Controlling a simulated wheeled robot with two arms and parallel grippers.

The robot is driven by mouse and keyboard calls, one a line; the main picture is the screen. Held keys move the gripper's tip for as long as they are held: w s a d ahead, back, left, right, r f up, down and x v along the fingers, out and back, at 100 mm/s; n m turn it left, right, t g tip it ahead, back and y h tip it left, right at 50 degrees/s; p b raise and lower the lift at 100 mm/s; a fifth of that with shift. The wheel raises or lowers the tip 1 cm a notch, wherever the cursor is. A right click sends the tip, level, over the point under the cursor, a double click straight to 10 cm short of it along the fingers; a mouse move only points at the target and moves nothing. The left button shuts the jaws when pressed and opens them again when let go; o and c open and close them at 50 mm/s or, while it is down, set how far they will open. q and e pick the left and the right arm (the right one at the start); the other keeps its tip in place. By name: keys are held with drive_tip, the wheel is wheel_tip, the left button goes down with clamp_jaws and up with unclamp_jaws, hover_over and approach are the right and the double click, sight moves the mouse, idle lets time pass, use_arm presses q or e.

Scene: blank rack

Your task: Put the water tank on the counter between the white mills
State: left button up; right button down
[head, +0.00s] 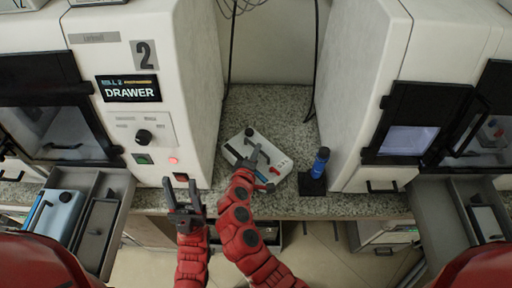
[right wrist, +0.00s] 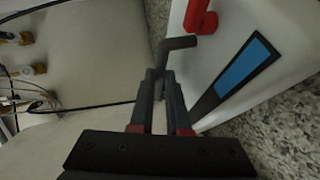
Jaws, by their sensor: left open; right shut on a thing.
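The water tank (head: 236,146), a white box with a blue strip, a dark handle and red parts, is over the grey speckled counter (head: 270,103) between the two white mills (head: 190,80) (head: 362,80). My right gripper (head: 257,157) is shut on its dark handle. The tank (right wrist: 285,50) also fills the upper right of the right wrist view, with the handle between the fingers (right wrist: 165,80). I cannot tell whether its base touches the counter. My left gripper (head: 183,192) is open and empty, in front of the left mill near the counter's front edge.
A blue bottle (head: 320,163) on a dark stand is just right of the tank. Open drawers extend at left (head: 120,215) and right (head: 437,220); the left one holds a blue-grey box (head: 60,215). Black cables hang behind. The counter behind the tank is clear.

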drive_tip(key=shift+f, duration=0.25)
drive_tip(key=c, duration=0.9)
unclamp_jaws()
drive_tip(key=p+v, duration=0.1)
drive_tip(key=v, duration=1.1)
drive_tip(key=shift+p, duration=0.4)
